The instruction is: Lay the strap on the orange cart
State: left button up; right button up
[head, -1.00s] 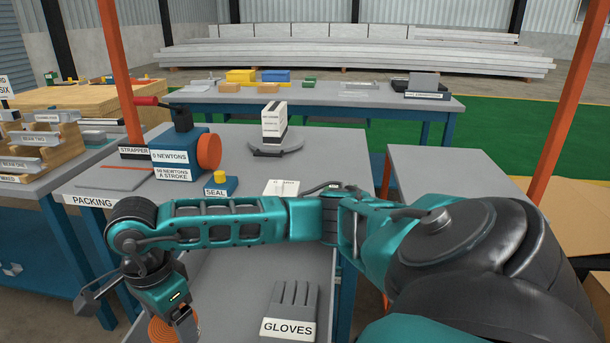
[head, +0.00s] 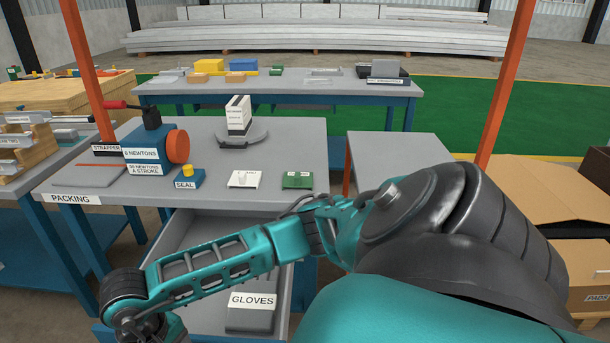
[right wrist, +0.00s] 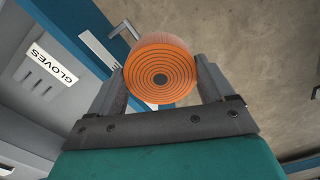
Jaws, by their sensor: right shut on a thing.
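The strap (right wrist: 162,68) is a round orange coil with dark rings on its face, seen in the right wrist view. My right gripper (right wrist: 161,74) is shut on it, one finger on each side, and a blue bench edge and bare floor lie beyond. In the head view my right arm reaches across to the lower left, and its fingers and the strap are below the picture. A grey-topped stand with an orange leg (head: 347,172), possibly the orange cart, stands right of the packing bench, mostly behind my arm. My left gripper is not in view.
The packing bench (head: 290,130) carries the strapper (head: 150,150), a seal box (head: 186,180) and a turntable with a white box. Its drawer, holding gloves (head: 252,318), is open below my arm. Cardboard boxes (head: 545,190) stand at right. Orange posts (head: 508,80) rise on both sides.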

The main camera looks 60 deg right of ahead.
aim_at(410, 170)
jog(key=k, duration=0.7)
jog(key=k+l+z, duration=0.1)
jog(key=k+z, duration=0.35)
jog(key=i+l+z, duration=0.1)
jog(key=z, duration=0.3)
jog(key=i+l+z, duration=0.1)
jog(key=l+z, duration=0.25)
jog(key=i+l, duration=0.75)
jog(key=i, duration=0.15)
jog(key=i+l, duration=0.8)
jog(key=i, duration=0.05)
